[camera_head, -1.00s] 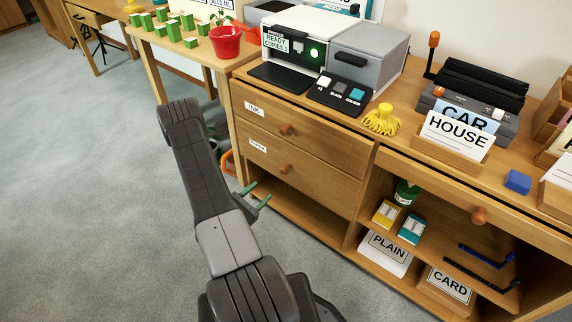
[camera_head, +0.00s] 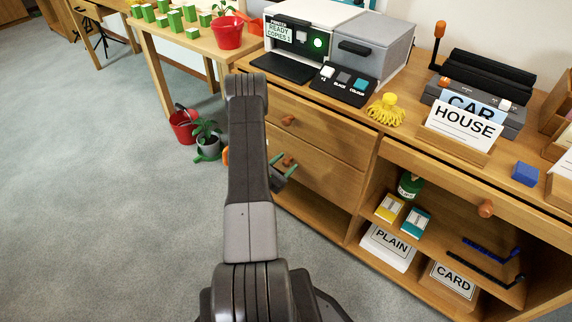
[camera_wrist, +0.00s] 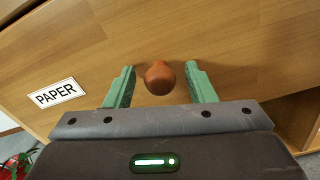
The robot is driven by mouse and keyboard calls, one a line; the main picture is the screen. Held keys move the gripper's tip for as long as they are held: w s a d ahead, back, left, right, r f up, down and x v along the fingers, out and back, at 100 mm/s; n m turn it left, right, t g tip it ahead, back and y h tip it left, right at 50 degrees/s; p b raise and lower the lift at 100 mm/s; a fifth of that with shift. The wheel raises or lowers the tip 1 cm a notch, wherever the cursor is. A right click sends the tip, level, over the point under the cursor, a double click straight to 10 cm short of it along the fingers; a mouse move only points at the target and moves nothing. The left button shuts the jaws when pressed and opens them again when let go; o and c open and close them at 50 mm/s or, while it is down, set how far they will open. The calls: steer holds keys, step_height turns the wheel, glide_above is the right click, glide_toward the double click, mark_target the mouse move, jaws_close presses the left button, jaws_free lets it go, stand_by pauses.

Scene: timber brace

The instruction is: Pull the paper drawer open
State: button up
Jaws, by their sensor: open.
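The paper drawer (camera_head: 328,172) is the lower drawer of the wooden cabinet and looks shut. Its white PAPER label (camera_wrist: 57,93) shows in the wrist view, left of its round brown knob (camera_wrist: 159,78). In the head view the knob (camera_head: 289,160) shows just beyond my gripper (camera_head: 284,174). In the wrist view the two green fingers of my gripper (camera_wrist: 161,86) are open, one on each side of the knob. I see gaps on both sides, so the fingers do not grip it.
The drawer above (camera_head: 310,128) has its own knob and is shut. A copier (camera_head: 335,42) stands on top of the cabinet. Open shelves with paper stacks (camera_head: 388,247) are to the right.

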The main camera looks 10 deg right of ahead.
steer(key=shift+w+d, duration=0.25)
steer(key=shift+d, duration=0.05)
jaws_close()
steer(key=shift+s+a, duration=0.1)
steer(key=shift+a, duration=0.1)
